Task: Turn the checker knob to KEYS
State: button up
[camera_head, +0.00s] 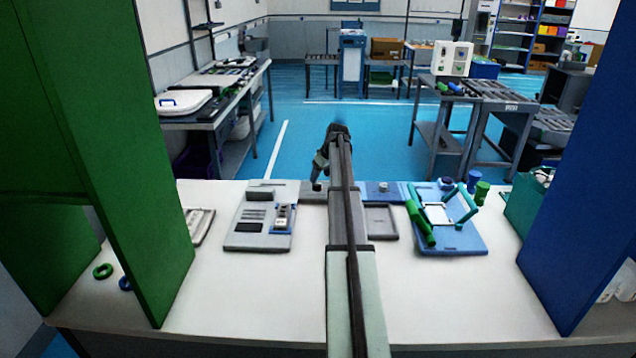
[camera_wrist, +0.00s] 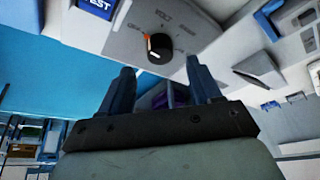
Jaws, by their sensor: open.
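The checker knob (camera_wrist: 158,46) is round and black with a white mark, and an orange mark shows at its upper left edge. It sits on a pale grey panel (camera_wrist: 118,36) with small labels around it. "VOLT" is legible; the other labels are too blurred to read, so I cannot tell which one the knob points to. My gripper (camera_wrist: 160,78) is open and empty, its two fingers apart on either side below the knob in the wrist view, touching nothing visible. In the head view my gripper (camera_head: 320,172) hangs over the table's back edge; the knob cannot be made out there.
A grey tray with parts (camera_head: 240,240) lies left of my arm. A blue tray with green and teal handles (camera_head: 465,248) lies right. A green partition (camera_head: 130,170) and a blue partition (camera_head: 580,190) flank the white table (camera_head: 270,310). Its front is mostly clear.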

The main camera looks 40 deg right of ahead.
aim_at(318, 184)
jog(key=shift+x, duration=2.3)
jog(key=c, duration=1)
